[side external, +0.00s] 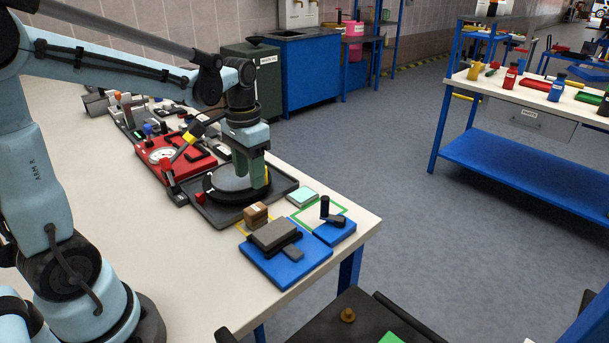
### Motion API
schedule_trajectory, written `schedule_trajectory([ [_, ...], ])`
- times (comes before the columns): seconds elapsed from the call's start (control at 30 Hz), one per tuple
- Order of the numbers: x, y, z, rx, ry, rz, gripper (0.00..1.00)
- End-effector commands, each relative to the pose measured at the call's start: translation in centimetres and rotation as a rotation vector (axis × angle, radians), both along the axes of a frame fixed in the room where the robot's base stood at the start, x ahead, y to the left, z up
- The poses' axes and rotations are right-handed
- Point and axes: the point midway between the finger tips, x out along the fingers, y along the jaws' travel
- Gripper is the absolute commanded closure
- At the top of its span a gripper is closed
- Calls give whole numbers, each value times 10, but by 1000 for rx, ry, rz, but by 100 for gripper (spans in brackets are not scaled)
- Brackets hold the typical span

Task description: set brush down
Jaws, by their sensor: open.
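My gripper (251,178) points down at a round grey plate with a black rim (228,184), which sits in a dark tray (283,183). Its green fingers reach close to the plate's right part; contact cannot be told. The jaws are open. I cannot make out a brush for certain; one at the fingers would be small or hidden by them. A yellow and black piece (194,132) on a slanted rod stands just left of my gripper, above a red tray (199,162).
Right of the plate are a small brown box (256,215), a blue base with a grey block (275,237), a blue base with a black post (335,229) and a pale green block (303,197). Several small items crowd the table's far left. The near table top (180,265) is clear.

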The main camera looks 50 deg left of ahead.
Motion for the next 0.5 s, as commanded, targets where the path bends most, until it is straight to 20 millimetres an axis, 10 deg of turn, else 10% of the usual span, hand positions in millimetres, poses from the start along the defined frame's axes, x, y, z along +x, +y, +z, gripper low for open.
schedule_trajectory([
  [0.5,-22,-38,24,36,-223,-5,51],
])
